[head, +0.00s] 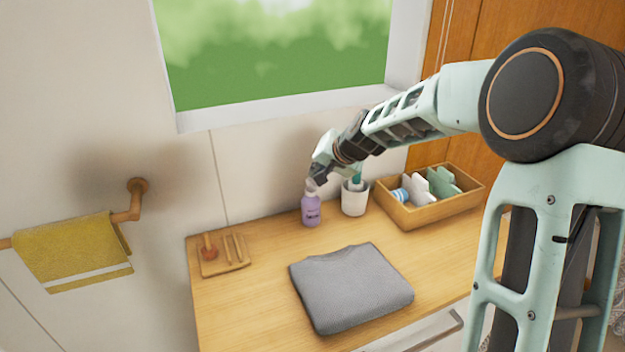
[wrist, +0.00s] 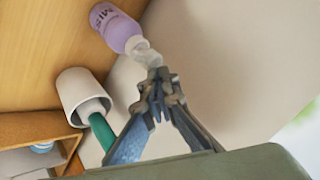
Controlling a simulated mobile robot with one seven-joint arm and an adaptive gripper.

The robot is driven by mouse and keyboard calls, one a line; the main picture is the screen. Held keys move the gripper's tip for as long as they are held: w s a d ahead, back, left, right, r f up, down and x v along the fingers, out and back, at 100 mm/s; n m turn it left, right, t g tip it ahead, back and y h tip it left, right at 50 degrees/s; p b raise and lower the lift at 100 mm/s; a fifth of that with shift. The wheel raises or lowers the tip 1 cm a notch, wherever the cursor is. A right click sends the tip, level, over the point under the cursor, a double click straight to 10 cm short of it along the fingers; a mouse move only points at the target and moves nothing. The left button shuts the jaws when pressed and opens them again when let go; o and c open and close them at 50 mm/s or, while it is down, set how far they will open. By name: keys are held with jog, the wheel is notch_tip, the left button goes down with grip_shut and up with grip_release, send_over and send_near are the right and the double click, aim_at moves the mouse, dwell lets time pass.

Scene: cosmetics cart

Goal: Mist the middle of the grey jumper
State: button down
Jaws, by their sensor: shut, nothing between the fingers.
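The folded grey jumper (head: 350,288) lies flat on the wooden cart top, in front of the bottle. A lilac bottle (head: 311,209) stands upright towards the back of the cart. In the wrist view the lilac bottle (wrist: 118,30) carries printed letters and a clear, pale spray head (wrist: 143,50). My gripper (head: 316,180) is at the top of the bottle. In the wrist view my gripper (wrist: 160,82) is shut with nothing between its fingers, and its tips are right by the spray head. I cannot tell whether they touch it.
A white cup (head: 354,198) holding a teal-handled item stands right of the bottle, close to my gripper. A wooden box (head: 432,213) with several items stands at the right. A wooden board with pegs (head: 224,262) lies at the left. A yellow towel (head: 70,250) hangs on the wall.

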jog(key=shift+f, duration=0.15)
jog(key=shift+f+b, duration=0.4)
jog(key=shift+b, duration=0.25)
jog(key=shift+r, duration=0.55)
notch_tip(320, 180, up, 6)
jog(key=p, duration=0.3)
jog(key=shift+p, duration=0.35)
dwell(1.9)
